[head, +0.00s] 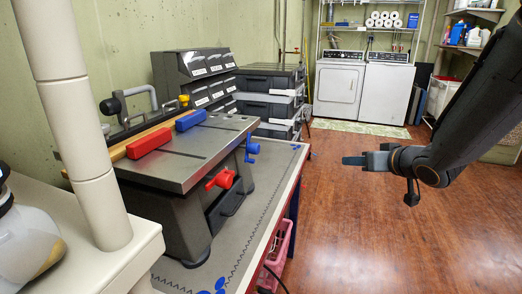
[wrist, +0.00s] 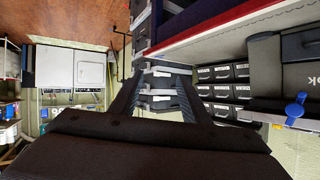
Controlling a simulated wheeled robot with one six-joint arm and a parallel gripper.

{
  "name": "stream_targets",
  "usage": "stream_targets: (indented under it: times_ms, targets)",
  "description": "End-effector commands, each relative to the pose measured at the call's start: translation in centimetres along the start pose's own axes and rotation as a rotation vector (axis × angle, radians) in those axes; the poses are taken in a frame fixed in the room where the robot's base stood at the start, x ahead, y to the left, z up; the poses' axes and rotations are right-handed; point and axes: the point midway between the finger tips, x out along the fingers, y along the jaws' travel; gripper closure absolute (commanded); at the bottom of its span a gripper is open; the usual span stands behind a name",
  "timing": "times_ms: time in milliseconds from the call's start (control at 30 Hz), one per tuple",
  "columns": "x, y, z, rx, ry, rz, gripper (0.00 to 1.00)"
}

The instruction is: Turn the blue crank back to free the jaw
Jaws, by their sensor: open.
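The blue crank (head: 251,148) sticks out from the right end of a grey metal-topped machine (head: 185,152) on the workbench. It also shows at the right of the wrist view (wrist: 295,110). A red crank (head: 222,179) is on the machine's front side. On its top lie a blue block (head: 190,120) and a red block (head: 149,142); I cannot tell which is the jaw. My gripper (head: 354,160) is open and empty, over the floor to the right of the blue crank and well apart from it. Its spread fingers show in the wrist view (wrist: 156,88).
The workbench (head: 262,185) has a pink basket (head: 279,243) beneath it. Labelled drawers (head: 206,80) and stacked black cases (head: 268,105) stand behind the machine. A washer and dryer (head: 340,90) are at the back. The wooden floor (head: 350,235) between bench and arm is clear.

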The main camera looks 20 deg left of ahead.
Motion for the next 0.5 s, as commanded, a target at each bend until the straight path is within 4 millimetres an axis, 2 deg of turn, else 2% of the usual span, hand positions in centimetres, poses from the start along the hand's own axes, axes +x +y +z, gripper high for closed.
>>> stream_targets:
  times_ms: [33,100,200,333,400,500]
  targets:
    - [1.6,-3.1,-0.8,-0.007,0.046,-0.118,0.58]
    - [2.6,-7.8,-1.8,-0.006,0.104,-0.298,0.58]
    - [2.6,-13.8,-2.4,0.014,0.149,-0.543,0.58]
    - [1.2,-19.1,-2.1,0.053,0.157,-0.794,0.58]
    - [0.4,-20.8,-1.9,0.071,0.154,-0.886,0.58]
    - [-0.4,-22.2,-1.8,0.086,0.146,-0.964,0.58]
